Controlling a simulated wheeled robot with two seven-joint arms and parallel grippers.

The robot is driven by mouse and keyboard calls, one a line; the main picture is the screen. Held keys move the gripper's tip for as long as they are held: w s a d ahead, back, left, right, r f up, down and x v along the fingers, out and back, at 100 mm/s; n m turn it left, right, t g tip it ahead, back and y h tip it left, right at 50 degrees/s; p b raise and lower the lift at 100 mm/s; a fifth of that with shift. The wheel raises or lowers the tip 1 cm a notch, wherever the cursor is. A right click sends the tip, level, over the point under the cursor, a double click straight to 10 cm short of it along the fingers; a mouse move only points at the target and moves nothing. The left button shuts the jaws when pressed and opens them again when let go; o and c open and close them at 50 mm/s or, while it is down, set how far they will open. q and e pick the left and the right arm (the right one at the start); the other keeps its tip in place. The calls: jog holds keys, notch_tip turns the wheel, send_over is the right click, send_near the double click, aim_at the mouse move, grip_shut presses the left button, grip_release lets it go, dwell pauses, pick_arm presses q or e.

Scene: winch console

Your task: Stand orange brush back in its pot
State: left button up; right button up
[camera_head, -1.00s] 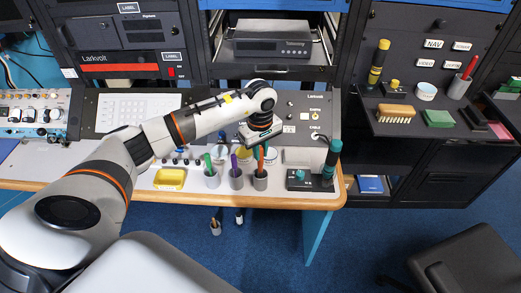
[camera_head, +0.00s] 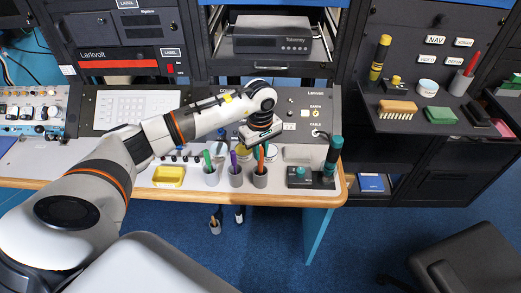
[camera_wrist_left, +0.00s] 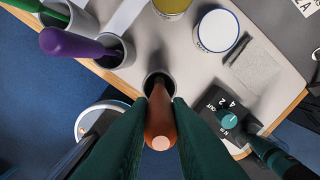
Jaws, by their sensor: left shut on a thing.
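The orange brush (camera_head: 261,155) is upright between the fingers of my left gripper (camera_head: 262,146). In the left wrist view its orange-brown handle (camera_wrist_left: 160,122) points at the camera, with a dark green finger on each side. Its grey pot (camera_head: 260,181) stands directly below the gripper near the desk's front edge. The pot's rim (camera_wrist_left: 152,78) shows just behind the handle in the wrist view. The brush's lower end is at the pot's mouth; how deep it sits is hidden. My right gripper is in neither view.
Two similar pots stand to the left, one with a purple-handled tool (camera_head: 235,160), one with a green one (camera_head: 208,160). A yellow tray (camera_head: 168,176) lies further left. A dark box with a teal knob (camera_head: 299,174) and a teal-topped tool (camera_head: 332,155) stand to the right.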

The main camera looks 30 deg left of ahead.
pick_arm(q)
jog(key=shift+f+b, duration=0.2)
jog(key=shift+b, duration=0.1)
dwell(0.4)
jog(key=o, duration=0.9)
jog(key=shift+r, duration=0.1)
jog(key=shift+r+p, duration=2.7)
jog(key=shift+r, duration=2.25)
